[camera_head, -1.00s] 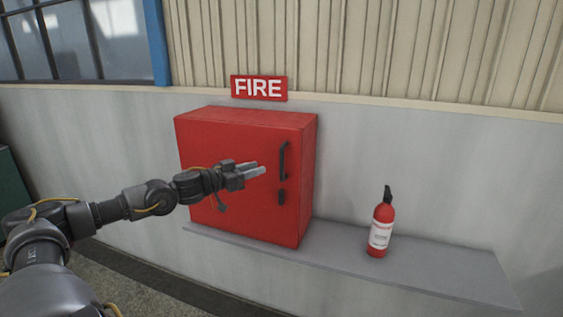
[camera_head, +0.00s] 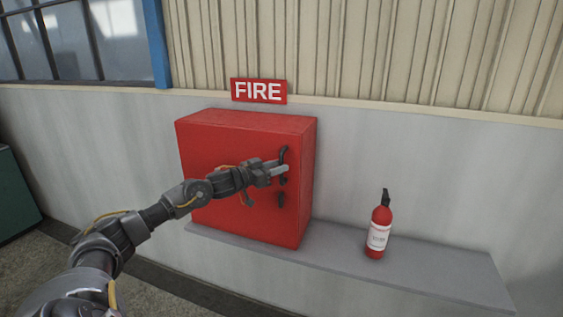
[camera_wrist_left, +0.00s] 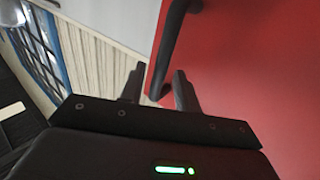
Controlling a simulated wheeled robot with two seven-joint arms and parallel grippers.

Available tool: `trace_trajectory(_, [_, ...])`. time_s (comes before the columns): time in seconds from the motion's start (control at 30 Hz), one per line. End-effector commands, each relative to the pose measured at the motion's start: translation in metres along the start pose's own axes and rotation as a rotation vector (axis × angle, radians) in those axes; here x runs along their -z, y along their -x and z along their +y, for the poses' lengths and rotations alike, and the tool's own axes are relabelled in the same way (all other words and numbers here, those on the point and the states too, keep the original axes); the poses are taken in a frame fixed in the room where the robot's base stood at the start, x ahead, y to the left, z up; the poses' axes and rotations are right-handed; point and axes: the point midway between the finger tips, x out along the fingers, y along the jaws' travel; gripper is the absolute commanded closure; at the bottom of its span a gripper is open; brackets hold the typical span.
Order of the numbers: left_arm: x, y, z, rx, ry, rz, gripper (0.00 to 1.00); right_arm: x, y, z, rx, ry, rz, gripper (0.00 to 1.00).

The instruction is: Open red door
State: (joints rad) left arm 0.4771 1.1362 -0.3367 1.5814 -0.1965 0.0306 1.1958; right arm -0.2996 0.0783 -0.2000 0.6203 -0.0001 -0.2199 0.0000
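The red cabinet door (camera_head: 215,165) is closed, on a red box standing on a grey ledge. Its dark vertical handle (camera_head: 284,155) is near the door's right edge, with a small dark latch (camera_head: 281,199) below. My left gripper (camera_head: 284,168) is at the handle and hides its middle part. In the left wrist view the fingers (camera_wrist_left: 160,88) are apart, and the handle (camera_wrist_left: 171,45) runs down between or just beyond their tips. I cannot tell whether they touch it. The door also shows in the left wrist view (camera_wrist_left: 250,75). My right gripper is not in view.
A red fire extinguisher (camera_head: 379,232) stands on the grey ledge (camera_head: 440,272) to the right of the cabinet. A FIRE sign (camera_head: 259,91) is on the wall above. A green object (camera_head: 16,192) stands at the far left. The ledge right of the extinguisher is clear.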

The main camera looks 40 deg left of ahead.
Motion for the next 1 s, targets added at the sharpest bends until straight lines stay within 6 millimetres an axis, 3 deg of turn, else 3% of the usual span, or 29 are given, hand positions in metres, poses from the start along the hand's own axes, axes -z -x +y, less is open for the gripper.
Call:
trace_trajectory(0.2, [0.001, -0.018, 0.0, 0.0, 0.0, 0.001, 0.68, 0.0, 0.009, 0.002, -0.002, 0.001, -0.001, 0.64])
trace_trajectory(0.57, [-0.001, -0.021, 0.0, 0.0, -0.001, -0.002, 0.68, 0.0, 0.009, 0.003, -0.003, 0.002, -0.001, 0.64])
trace_trajectory(0.8, [-0.001, -0.021, 0.0, 0.0, -0.001, -0.001, 0.99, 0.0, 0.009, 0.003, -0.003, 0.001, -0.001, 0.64])
trace_trajectory(1.0, [-0.001, -0.021, 0.0, 0.001, -0.001, -0.001, 1.0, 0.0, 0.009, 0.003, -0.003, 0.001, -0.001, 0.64])
